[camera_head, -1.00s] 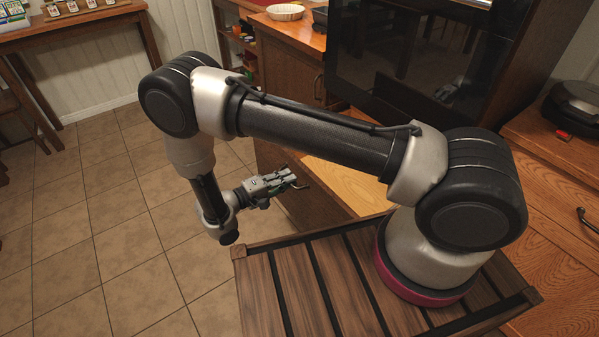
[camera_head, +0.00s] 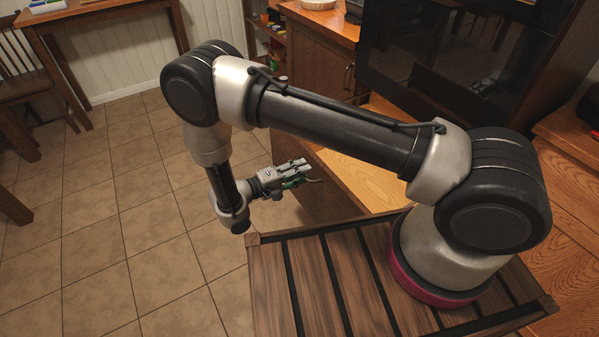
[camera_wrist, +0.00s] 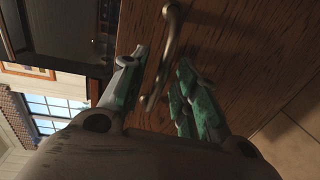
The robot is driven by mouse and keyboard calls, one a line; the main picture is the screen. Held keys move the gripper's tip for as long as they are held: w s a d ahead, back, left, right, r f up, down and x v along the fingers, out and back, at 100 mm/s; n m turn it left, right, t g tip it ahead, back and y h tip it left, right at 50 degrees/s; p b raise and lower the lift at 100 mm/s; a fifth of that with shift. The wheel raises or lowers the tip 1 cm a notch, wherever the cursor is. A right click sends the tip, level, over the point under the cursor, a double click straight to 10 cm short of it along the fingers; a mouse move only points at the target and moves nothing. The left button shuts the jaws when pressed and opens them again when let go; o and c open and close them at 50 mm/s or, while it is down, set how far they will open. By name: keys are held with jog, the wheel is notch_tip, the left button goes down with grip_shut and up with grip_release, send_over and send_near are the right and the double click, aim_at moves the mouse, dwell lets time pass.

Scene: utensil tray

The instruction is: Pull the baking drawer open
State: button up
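My gripper (camera_head: 303,174) is beside a wooden cabinet front (camera_head: 322,190) in the head view. In the wrist view, its two green-padded fingers (camera_wrist: 162,62) are spread apart. A metal bar handle (camera_wrist: 168,42) on a brown wooden front (camera_wrist: 235,45) shows between and beyond the fingertips. The handle's lower end lies in the gap between the fingers in the picture. I see no clear contact with either finger. The handle is hidden in the head view. No label shows that this front is the baking drawer, and I cannot tell whether it is open at all.
A pale wooden surface (camera_head: 352,180) lies above the cabinet front, beside a large dark glossy panel (camera_head: 440,50). A wooden table (camera_head: 95,14) and a chair (camera_head: 22,75) stand at the far left.

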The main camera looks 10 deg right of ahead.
jog(key=v, duration=1.2)
dwell(0.4)
